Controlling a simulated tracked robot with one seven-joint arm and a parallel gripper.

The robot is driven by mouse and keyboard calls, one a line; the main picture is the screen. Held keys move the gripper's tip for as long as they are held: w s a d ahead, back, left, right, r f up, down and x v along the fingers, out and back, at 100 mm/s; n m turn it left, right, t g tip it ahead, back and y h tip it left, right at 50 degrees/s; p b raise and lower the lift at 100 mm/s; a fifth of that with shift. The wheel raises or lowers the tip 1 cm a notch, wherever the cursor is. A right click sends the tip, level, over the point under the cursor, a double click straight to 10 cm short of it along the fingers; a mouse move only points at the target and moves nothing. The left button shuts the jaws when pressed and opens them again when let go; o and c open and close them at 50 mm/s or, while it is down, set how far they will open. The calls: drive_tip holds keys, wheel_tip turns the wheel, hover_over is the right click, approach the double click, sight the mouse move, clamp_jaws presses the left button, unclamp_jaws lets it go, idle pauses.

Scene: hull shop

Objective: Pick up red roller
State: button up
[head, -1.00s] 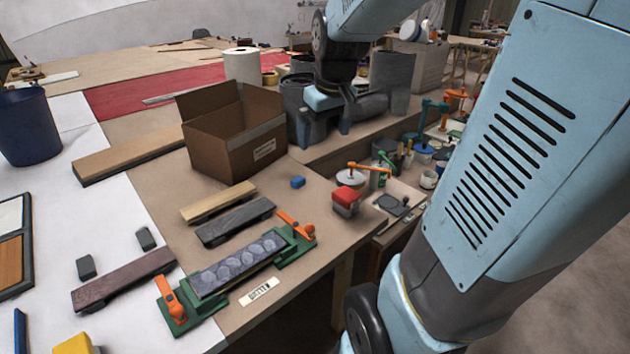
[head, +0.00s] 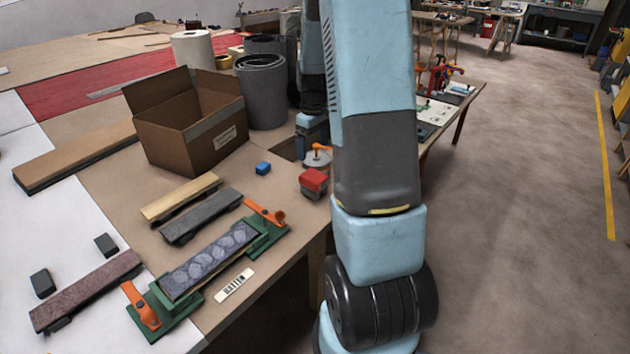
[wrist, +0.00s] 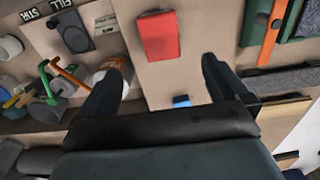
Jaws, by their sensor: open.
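A red box-like piece with a dark grey lower part (head: 313,182) stands at the bench's right edge in the head view. Its flat red top (wrist: 158,36) shows in the wrist view, beyond and between my fingers. I cannot make out a roller shape in it, and no other thing in view is clearly a red roller. My gripper (wrist: 158,77) is open, with nothing between its fingers and apart from the red piece. In the head view my arm hides most of the gripper.
A small blue block (head: 263,168) lies near the red piece. A green clamp fixture with orange handles (head: 143,306) is in front. Orange- and green-handled tools and tins (wrist: 62,82) crowd the wrist view's left.

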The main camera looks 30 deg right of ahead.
sight(314, 175)
wheel_tip(314, 175, down, 9)
drive_tip(key=shift+w+d+f, duration=0.1)
drive_tip(key=shift+f, duration=2.65)
drive_tip(key=c, duration=1.5)
